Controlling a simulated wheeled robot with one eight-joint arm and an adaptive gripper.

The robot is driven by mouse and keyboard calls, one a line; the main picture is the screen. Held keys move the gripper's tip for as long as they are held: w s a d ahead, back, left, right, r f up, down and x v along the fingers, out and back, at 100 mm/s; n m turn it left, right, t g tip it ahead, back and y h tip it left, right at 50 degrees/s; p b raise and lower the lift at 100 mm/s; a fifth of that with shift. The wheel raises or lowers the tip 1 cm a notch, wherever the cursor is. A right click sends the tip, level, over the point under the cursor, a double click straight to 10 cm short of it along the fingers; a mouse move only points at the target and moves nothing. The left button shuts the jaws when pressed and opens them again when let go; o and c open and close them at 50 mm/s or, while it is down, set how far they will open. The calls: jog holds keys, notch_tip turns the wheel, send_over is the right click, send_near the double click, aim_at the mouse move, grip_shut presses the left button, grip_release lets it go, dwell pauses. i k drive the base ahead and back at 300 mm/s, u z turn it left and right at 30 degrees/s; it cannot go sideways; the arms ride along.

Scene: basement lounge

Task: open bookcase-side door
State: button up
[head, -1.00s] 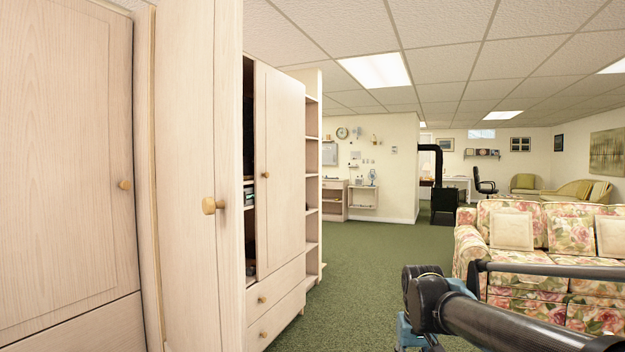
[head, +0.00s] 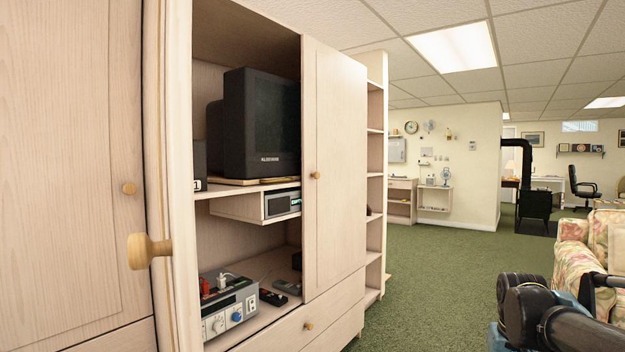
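The bookcase-side door (head: 334,165) is a pale wood panel with a small round knob (head: 315,175) near its left edge. It is shut against the right half of the cabinet and stands beside the open bookcase shelves (head: 375,190). The cabinet's other door (head: 180,200) stands open, seen nearly edge-on, with its wooden knob (head: 148,250) close to me. My arm shows at the lower right, well apart from the door. My gripper is out of frame.
The open left half of the cabinet holds a black television (head: 258,125), a player (head: 282,203) and a grey device (head: 230,308). A drawer (head: 310,325) lies below. Green carpet (head: 440,270) is clear right of the bookcase. A floral sofa (head: 585,255) stands at right.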

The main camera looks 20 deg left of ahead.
aim_at(334, 108)
jog(key=u, duration=0.3)
jog(key=i, duration=0.85)
jog(key=u, duration=0.35)
